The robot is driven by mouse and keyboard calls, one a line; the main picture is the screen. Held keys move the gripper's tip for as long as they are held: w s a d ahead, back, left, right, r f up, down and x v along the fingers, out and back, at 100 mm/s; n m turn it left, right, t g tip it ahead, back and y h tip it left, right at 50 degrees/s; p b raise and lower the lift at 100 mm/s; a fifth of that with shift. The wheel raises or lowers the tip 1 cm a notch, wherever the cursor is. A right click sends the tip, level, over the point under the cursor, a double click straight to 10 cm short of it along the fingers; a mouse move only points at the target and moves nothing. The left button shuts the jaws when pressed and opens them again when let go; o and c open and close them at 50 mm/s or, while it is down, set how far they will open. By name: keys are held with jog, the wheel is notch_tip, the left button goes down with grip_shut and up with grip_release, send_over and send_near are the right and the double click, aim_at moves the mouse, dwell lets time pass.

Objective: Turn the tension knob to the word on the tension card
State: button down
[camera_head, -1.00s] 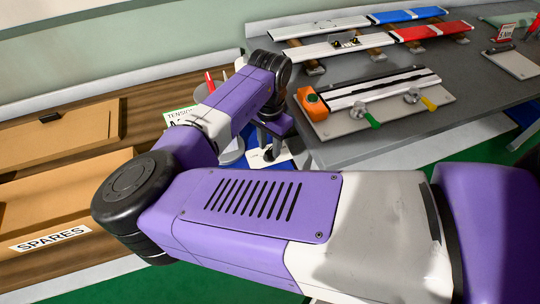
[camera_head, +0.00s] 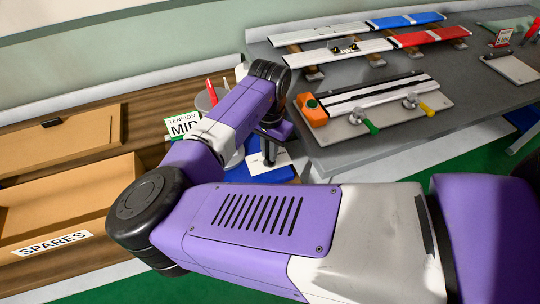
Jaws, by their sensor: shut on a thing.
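The tension card (camera_head: 184,125) is white with a green band. It reads "TENSION" and "MID", and my forearm covers its lower edge. My gripper (camera_head: 268,151) points down past the end of my purple arm, over a white plate (camera_head: 280,158) with dark marks on a blue base (camera_head: 262,175). The gripper is shut, apparently on the tension knob at this plate. The knob and the fingertips are mostly hidden by my wrist, so the knob's setting cannot be read.
A grey bench (camera_head: 345,150) at the right holds an orange block (camera_head: 313,112), a clamped rail with green and yellow levers, and blue and red profiles. A grey cup (camera_head: 208,98) with a red item stands behind my forearm. A box marked SPARES (camera_head: 52,243) is at left.

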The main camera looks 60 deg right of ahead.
jog(key=shift+n+p, duration=1.25)
jog(key=shift+n, duration=0.45)
jog(key=shift+r+n+p, duration=0.1)
jog(key=shift+n+p, duration=1.9)
jog(key=shift+n, duration=0.3)
jog(key=shift+p, duration=0.35)
